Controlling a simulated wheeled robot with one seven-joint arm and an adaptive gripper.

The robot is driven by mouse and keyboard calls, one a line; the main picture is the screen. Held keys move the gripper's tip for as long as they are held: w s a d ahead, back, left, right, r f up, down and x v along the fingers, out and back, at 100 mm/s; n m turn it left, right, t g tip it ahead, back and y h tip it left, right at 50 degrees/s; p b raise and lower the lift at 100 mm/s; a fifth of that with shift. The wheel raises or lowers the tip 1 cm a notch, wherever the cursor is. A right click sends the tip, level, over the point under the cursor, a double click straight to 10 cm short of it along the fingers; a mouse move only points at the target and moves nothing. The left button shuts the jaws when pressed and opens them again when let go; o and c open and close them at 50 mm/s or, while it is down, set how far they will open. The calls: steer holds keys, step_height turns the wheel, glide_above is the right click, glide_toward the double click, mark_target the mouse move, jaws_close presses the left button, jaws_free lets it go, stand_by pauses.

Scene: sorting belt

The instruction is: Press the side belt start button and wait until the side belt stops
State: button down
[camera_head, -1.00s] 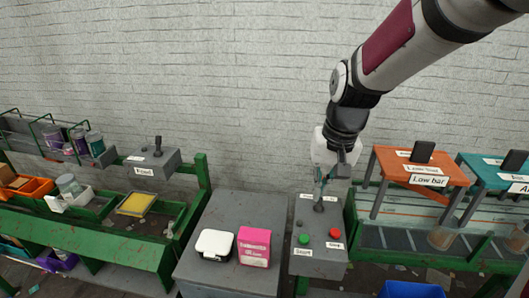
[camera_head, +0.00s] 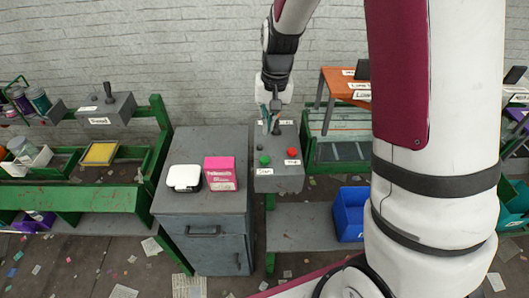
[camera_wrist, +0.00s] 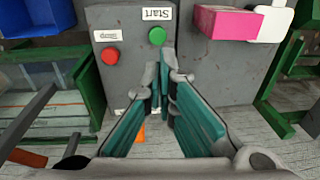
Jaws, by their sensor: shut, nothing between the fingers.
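A grey control box (camera_head: 282,184) stands at the middle of the head view. On its top are a green button (camera_head: 265,160) labelled Start and a red button (camera_head: 292,152) labelled Stop. My gripper (camera_head: 270,125) is shut and empty over the back part of the box, behind the green button. In the wrist view the green button (camera_wrist: 157,36) is just beyond my closed fingertips (camera_wrist: 161,82), with a gap in the picture; the red button (camera_wrist: 110,56) is to their left. The fingers hide part of the box top. I cannot tell whether any belt is moving.
A grey cabinet (camera_head: 205,245) left of the box carries a white case (camera_head: 184,177) and a pink box (camera_head: 221,174). A blue bin (camera_head: 350,213) sits low to the right. An orange stand (camera_head: 343,84) is behind it. Another lever box (camera_head: 103,108) stands at left.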

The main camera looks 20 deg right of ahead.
mark_target(263, 159)
steer(key=f, duration=0.4)
steer(key=f+p, duration=0.1)
steer(key=f, duration=0.3)
steer(key=w+a+f+p, duration=0.1)
steer(key=f, duration=0.3)
steer(key=shift+f, duration=0.35)
